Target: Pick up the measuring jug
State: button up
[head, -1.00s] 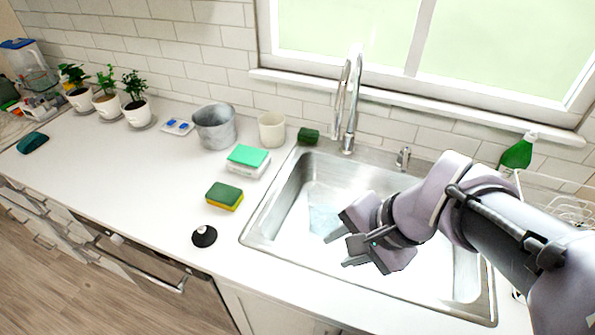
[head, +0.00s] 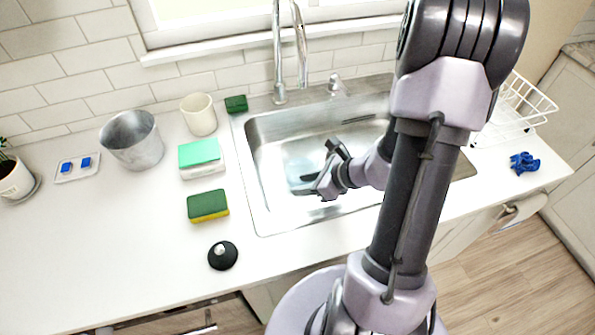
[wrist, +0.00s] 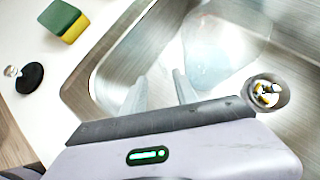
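A clear, faintly bluish shape, which looks like the measuring jug (wrist: 215,52), lies in the sink basin. It is see-through, so its outline and handle are hard to make out. In the head view my gripper (head: 313,168) is over the basin, pointing left, with its fingers spread and the pale bluish patch of the jug partly behind it. In the wrist view my gripper (wrist: 159,77) has its two fingers apart with nothing between them. The jug is ahead and to the right of the fingertips there, apart from them.
The steel sink (head: 258,215) has raised walls around my gripper, with a drain (wrist: 267,94) to the right. A tall faucet (head: 279,60) stands behind. A green-yellow sponge (head: 208,206), black stopper (head: 222,257), metal bucket (head: 133,141) and cream cup (head: 199,115) are on the left counter.

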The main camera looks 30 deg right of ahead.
jog(key=b+x, duration=0.1)
jog(key=x, duration=0.2)
jog(key=b+x, duration=0.1)
jog(key=x, duration=0.2)
jog(key=shift+w+d, duration=0.1)
jog(key=shift+w, duration=0.35)
jog(key=shift+r, duration=0.1)
grip_shut()
dwell(0.7)
